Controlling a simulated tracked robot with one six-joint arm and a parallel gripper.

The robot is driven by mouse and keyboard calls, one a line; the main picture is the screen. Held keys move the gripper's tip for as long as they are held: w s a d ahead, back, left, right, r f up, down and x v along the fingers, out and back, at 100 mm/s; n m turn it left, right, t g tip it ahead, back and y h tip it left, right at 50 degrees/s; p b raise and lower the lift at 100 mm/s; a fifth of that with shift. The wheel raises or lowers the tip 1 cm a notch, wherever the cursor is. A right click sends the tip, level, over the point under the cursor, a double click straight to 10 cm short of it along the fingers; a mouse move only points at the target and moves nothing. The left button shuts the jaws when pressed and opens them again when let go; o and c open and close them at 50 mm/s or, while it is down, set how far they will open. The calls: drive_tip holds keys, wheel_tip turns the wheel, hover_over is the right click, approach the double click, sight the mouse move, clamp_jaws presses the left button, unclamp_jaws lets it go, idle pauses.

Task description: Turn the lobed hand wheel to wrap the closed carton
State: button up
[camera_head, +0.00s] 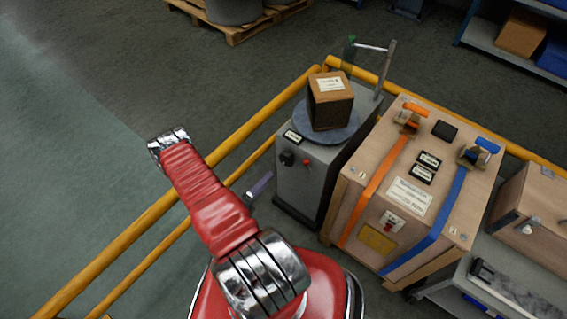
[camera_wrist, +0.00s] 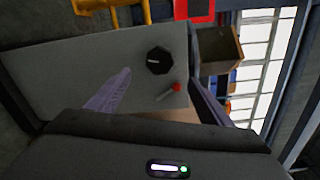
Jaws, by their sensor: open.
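The lobed hand wheel (camera_head: 287,158) is a small dark knob on the front of a grey cabinet (camera_head: 322,172). In the wrist view the black wheel (camera_wrist: 159,60) shows clearly, with a light mark on its face. The closed brown carton (camera_head: 331,100) stands on a round blue-grey turntable (camera_head: 303,124) on top of the cabinet. My gripper (camera_head: 260,187) is left of the cabinet front, apart from it. In the wrist view my gripper (camera_wrist: 160,76) is open and empty; its two fingers spread below and to either side of the wheel, not touching it.
A red button (camera_head: 307,163) sits just right of the wheel. A post with a green roll (camera_head: 349,48) stands behind the carton. Yellow rails (camera_head: 239,140) run behind my arm and the cabinet. A strapped wooden crate (camera_head: 405,190) stands close on the right.

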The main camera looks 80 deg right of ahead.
sight(285, 162)
drive_tip(key=x, duration=1.2)
drive_tip(key=shift+s+d, duration=0.1)
drive_tip(key=shift+d, duration=0.05)
drive_tip(key=shift+c, duration=0.3)
drive_tip(key=c, duration=1)
